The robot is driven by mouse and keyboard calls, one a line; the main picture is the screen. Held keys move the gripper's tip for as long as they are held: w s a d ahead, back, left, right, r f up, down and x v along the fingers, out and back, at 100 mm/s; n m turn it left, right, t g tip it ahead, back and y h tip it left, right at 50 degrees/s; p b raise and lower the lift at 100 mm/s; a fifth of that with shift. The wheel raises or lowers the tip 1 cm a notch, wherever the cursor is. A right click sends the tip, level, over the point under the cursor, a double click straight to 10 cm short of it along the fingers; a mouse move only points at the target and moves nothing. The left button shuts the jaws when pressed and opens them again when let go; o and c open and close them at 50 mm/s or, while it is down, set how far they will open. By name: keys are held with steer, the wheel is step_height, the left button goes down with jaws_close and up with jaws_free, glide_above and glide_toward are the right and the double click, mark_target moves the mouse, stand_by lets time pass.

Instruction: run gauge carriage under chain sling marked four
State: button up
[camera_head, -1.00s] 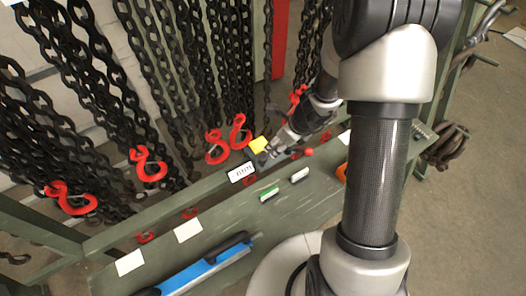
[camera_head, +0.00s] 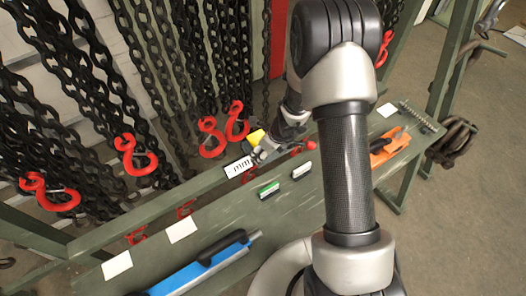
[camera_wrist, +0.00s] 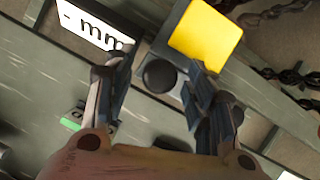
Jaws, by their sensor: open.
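The gauge carriage appears to be the small piece on the green rail with a yellow block (camera_head: 256,136), a white "mm" label (camera_head: 238,168) and a black knob (camera_wrist: 158,76). In the wrist view the yellow block (camera_wrist: 206,35) is upper right and the label (camera_wrist: 92,25) upper left. My gripper (camera_head: 266,153) is open, and in the wrist view its fingers (camera_wrist: 158,92) stand either side of the knob; I cannot tell whether they touch it. Black chain slings with red hooks (camera_head: 237,120) hang behind the rail. I see no readable four on any sling.
The green bench (camera_head: 225,215) carries a blue tool (camera_head: 200,270), white cards (camera_head: 117,265), a green-and-white marker (camera_head: 268,190) and an orange tool (camera_head: 388,148). Red hooks (camera_head: 48,192) hang close behind the rail at left. Bare floor (camera_head: 470,200) lies right.

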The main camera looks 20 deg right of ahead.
steer(key=shift+c, duration=0.6)
jaws_close()
